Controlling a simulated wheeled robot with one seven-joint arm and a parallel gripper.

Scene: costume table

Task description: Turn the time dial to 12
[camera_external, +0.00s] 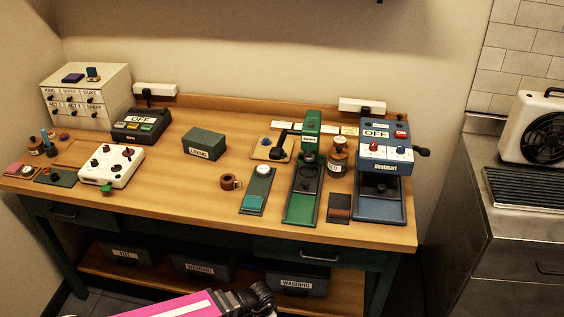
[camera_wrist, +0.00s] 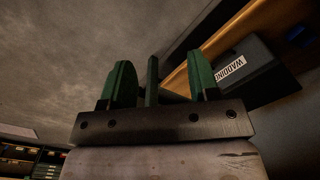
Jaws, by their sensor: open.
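A white control box (camera_external: 111,166) with several dark knobs and a red one sits at the left front of the wooden table. A blue Heatmart press (camera_external: 382,170) with a red knob, an OFF display and a red ON label stands at the right. Numbers are too small to read, so I cannot tell which knob is the time dial or where it points. My gripper (camera_wrist: 162,82) is open and empty in the wrist view, with its two green fingers apart, below tabletop level near the WADDING bin. It is far from both devices.
The table (camera_external: 205,205) has bare wood at front centre. A green press (camera_external: 302,207), a dark green box (camera_external: 204,143) and a brown cup (camera_external: 229,182) stand on it.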

